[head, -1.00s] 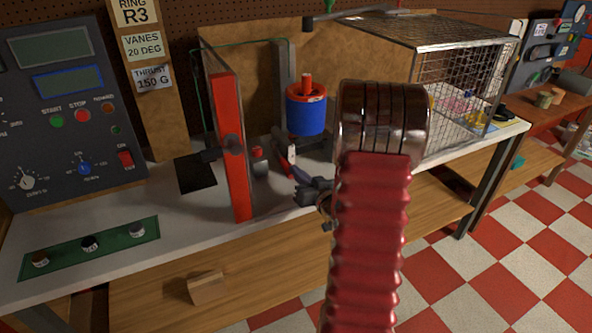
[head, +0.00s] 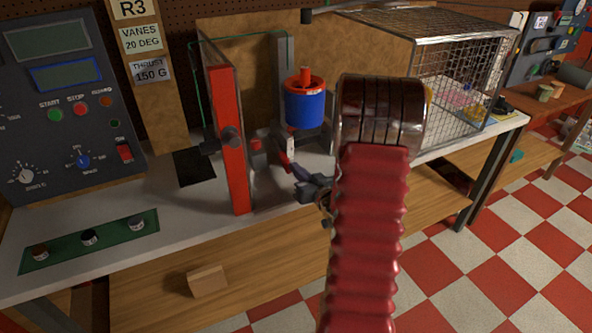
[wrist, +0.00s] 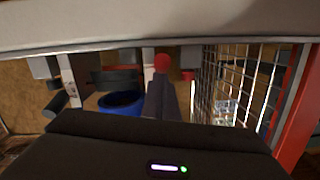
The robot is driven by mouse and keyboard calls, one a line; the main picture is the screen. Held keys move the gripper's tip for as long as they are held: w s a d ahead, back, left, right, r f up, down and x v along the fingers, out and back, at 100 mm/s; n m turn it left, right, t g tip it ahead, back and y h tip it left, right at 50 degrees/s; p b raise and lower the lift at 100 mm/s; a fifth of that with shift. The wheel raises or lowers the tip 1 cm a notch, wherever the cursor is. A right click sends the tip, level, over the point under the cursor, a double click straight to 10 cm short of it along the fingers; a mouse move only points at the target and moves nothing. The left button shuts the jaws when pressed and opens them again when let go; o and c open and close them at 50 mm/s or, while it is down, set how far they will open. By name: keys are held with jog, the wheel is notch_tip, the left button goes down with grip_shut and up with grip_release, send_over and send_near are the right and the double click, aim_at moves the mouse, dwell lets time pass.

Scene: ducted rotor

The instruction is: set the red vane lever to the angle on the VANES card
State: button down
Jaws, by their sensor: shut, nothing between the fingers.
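The VANES card (head: 140,38) on the wooden post reads 20 DEG. The blue duct (head: 305,108) with a red top stands over the bench behind my gripper. A small red and white piece (head: 285,155), perhaps the vane lever, shows below the duct, partly hidden. My gripper (head: 309,187) is just below and right of it, largely behind my arm. In the wrist view, my gripper (wrist: 162,78) is shut and empty, with a red knob (wrist: 162,62) right at its fingertips. I cannot tell whether they touch. The blue duct (wrist: 120,101) is to the left there.
A red-edged upright panel (head: 232,140) stands left of my gripper. A wire mesh cage (head: 465,85) is to the right. The control console (head: 68,110) and a green strip with knobs (head: 88,240) are at the left. The bench front is mostly clear.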

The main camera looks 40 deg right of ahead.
jog(key=r, duration=0.1)
jog(key=s+r, duration=0.1)
jog(key=r, duration=0.1)
jog(key=shift+s+d, duration=0.2)
jog(key=shift+s, duration=0.1)
jog(key=f+v, duration=0.1)
jog(key=v, duration=0.8)
jog(key=shift+f, duration=0.3)
jog(key=shift+s+a, duration=0.1)
